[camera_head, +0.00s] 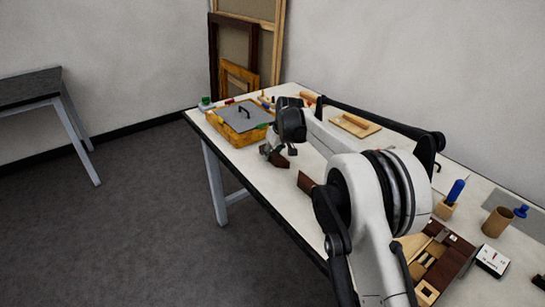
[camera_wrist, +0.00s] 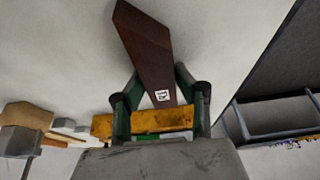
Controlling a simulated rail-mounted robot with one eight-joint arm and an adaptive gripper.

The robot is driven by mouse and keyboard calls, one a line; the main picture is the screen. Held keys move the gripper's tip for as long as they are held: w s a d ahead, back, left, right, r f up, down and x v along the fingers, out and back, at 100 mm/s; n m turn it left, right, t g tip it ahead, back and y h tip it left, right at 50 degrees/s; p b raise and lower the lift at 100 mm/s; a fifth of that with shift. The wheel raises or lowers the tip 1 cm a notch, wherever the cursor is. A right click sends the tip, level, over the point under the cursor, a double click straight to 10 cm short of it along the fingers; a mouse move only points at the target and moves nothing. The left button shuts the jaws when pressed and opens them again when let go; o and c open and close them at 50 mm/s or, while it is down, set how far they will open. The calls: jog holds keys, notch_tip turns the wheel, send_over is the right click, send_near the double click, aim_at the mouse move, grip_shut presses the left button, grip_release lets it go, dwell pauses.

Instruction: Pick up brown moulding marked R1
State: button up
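A long dark brown moulding (camera_wrist: 146,48) lies on the pale table top in the wrist view. A small white label on its near end seems to read R1. My gripper (camera_wrist: 157,74) has its two fingers apart, one on each side of the moulding's near part. The fingertips look close to its sides, and I cannot tell if they touch. In the head view, my gripper (camera_head: 278,152) is low over the table, with a brown piece (camera_head: 280,161) beneath it. A second brown piece (camera_head: 306,182) lies to the right, partly hidden by my arm.
A yellow box with a grey handled lid (camera_head: 240,122) stands just beyond my gripper; its yellow wall (camera_wrist: 145,122) shows in the wrist view. A wooden board (camera_head: 355,126) lies further right. A compartmented tray (camera_head: 436,262), a brown cup (camera_head: 497,222) and a blue-handled tool (camera_head: 456,190) are at right.

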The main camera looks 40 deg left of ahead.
jog(key=shift+c, duration=1.4)
jog(key=shift+r, duration=0.15)
